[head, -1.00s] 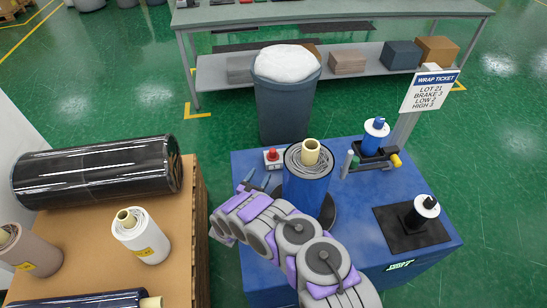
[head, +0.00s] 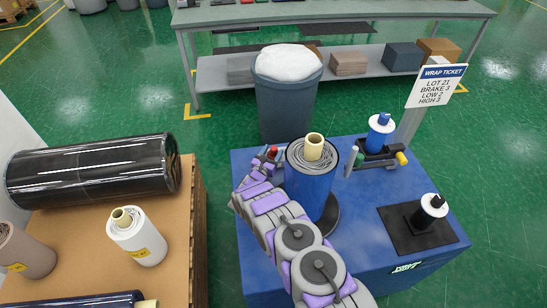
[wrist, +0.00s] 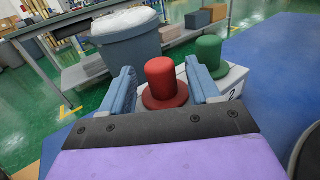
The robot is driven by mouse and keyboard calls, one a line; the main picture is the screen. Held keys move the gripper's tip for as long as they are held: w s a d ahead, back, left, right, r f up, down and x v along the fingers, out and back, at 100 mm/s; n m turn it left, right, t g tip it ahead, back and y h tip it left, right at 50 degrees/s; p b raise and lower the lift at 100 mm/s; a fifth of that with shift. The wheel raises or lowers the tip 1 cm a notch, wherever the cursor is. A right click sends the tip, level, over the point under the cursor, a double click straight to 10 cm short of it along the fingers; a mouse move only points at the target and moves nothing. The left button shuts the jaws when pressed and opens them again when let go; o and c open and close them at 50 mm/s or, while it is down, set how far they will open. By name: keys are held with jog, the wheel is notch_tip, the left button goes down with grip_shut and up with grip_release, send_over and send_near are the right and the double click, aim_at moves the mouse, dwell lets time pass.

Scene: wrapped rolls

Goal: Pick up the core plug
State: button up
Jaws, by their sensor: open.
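A red flanged plug (wrist: 164,82) and a green flanged plug (wrist: 208,55) stand upright on a white block (wrist: 236,78). The frames do not show which one is the core plug. My gripper (wrist: 160,68) is open, with the red plug showing between its two blue fingers in the wrist view; contact cannot be told. The green plug is just beyond the right finger, partly hidden by it. In the head view my gripper (head: 264,158) is at the left back of the blue table (head: 365,235), beside the red plug (head: 272,151).
A large blue-wrapped roll (head: 309,190) with a pale core stands close right of my gripper. A grey bin (head: 285,108) is behind the table. A blue-and-white spindle (head: 379,134) and a black spindle (head: 424,217) stand to the right.

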jog(key=shift+x, duration=0.75)
jog(key=c, duration=1)
jog(key=shift+r, duration=0.1)
